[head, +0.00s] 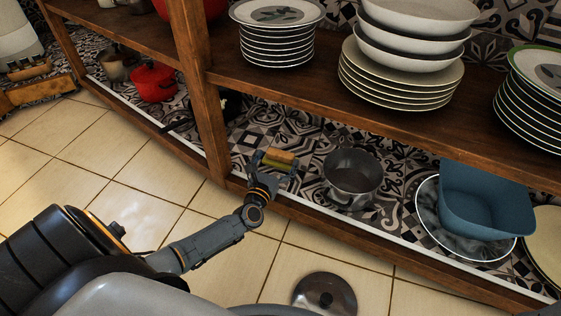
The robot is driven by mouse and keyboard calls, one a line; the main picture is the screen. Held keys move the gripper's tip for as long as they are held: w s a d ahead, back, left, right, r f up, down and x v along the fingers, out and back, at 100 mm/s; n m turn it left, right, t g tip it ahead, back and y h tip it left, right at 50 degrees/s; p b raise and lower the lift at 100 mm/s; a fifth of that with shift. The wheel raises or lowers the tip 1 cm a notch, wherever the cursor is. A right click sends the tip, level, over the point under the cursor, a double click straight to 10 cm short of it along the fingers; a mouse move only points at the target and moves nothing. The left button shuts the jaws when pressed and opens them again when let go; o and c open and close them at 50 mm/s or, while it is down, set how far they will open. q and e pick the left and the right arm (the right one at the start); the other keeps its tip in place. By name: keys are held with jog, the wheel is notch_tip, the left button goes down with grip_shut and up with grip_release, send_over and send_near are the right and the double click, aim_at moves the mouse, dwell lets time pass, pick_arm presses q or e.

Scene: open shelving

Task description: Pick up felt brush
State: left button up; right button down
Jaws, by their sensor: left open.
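The felt brush (280,156), a small block with a tan wooden top and a yellow-green edge, is on the patterned bottom level of the shelving in the head view. My left gripper (273,164) reaches in from the left over the shelf's front edge and is right at the brush. Its jaws are open, with fingers close to the brush; I cannot tell whether they touch it. The gripper hides part of the brush's near side. My right gripper is not in view.
A grey metal pot (352,198) stands right of the brush. Further right, a blue bowl (487,200) sits on a plate. A wooden upright (207,120) stands to the left, and stacked plates (276,45) are above. A round lid (324,296) lies on the floor.

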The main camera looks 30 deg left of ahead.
pick_arm(q)
jog(key=c, duration=1)
jog(key=shift+o, duration=0.2)
jog(key=shift+r, duration=0.1)
